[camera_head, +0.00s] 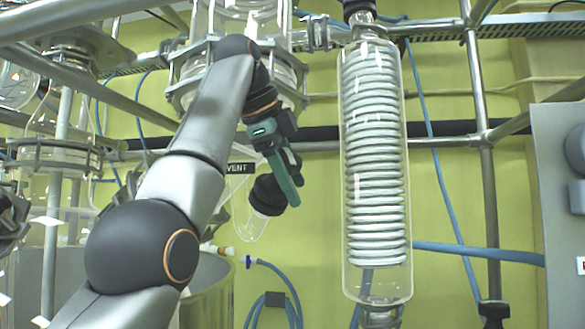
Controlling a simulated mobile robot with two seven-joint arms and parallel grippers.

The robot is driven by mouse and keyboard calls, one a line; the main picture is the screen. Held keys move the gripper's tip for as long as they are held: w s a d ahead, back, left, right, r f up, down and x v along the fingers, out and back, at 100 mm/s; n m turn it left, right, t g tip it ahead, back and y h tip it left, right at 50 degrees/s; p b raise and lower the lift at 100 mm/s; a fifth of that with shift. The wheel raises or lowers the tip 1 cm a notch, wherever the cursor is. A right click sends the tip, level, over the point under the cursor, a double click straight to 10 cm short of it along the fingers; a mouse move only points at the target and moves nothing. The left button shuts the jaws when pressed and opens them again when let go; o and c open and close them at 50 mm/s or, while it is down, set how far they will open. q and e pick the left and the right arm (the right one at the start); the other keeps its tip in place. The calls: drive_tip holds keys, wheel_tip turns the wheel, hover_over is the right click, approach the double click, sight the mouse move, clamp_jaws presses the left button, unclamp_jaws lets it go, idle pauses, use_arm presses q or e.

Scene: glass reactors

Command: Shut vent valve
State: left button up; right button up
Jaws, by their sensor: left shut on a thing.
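The far finger and the exact contact are partly hidden. A clear glass piece (250,221) hangs below and left of the knob. The valve's inner position cannot be seen. My right gripper is out of view.
A tall glass condenser with a white coil (375,160) stands close to the right of the gripper. Metal frame bars (487,190) and blue hoses (455,230) surround it. A glass vessel (240,20) is above. A grey panel (562,200) stands at far right.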

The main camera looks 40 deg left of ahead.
use_arm(q)
drive_tip(key=shift+s+m+g+p, duration=0.1)
drive_tip(key=shift+m+g+p, duration=0.3)
drive_tip(key=shift+m+p, duration=0.1)
drive_tip(key=o, duration=1.4)
drive_tip(key=shift+f, duration=0.1)
